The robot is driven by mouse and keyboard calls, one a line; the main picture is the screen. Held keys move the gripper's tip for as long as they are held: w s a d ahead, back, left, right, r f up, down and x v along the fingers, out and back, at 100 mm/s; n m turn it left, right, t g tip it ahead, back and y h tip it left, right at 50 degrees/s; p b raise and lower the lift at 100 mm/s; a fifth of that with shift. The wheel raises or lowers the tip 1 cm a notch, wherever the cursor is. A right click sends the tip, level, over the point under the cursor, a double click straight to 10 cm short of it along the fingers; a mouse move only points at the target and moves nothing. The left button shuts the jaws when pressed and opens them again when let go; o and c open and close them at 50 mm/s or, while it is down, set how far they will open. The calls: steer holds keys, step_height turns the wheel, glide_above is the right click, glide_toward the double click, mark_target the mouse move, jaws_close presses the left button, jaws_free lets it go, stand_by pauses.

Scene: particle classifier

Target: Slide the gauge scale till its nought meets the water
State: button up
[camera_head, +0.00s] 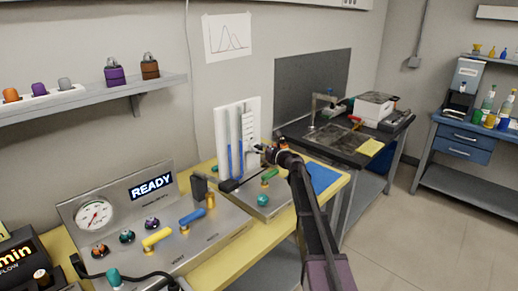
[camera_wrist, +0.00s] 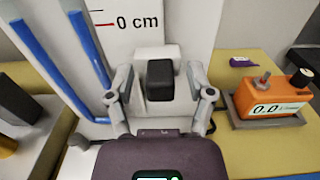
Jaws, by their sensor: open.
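The gauge (camera_head: 255,108) is a white upright panel with two tubes of blue water (camera_head: 241,157), standing on a steel bench unit. Its scale (camera_head: 249,124) is a white strip with black marks beside the right tube. In the wrist view, the scale (camera_wrist: 145,12) shows "0 cm" with a red line. The blue water (camera_wrist: 92,50) ends close to that line's height; the slant hides whether they are level. A black knob (camera_wrist: 160,80) on a white block sits below the nought. My gripper (camera_wrist: 160,72) is open, a finger on each side of the knob, with gaps showing.
An orange meter (camera_wrist: 268,102) stands right of my gripper on the yellow bench. A steel panel (camera_head: 150,235) with a dial, knobs and coloured valve handles lies left. A green handle (camera_head: 269,175) is just below the gauge. A dark sink bench (camera_head: 340,140) stands behind right.

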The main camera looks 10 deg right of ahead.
steer(key=shift+w+a, duration=0.1)
steer(key=shift+w, duration=0.05)
jaws_close()
steer(key=shift+r+p, duration=0.75)
steer(key=shift+r, duration=0.05)
steer(key=shift+f, duration=0.1)
jaws_free()
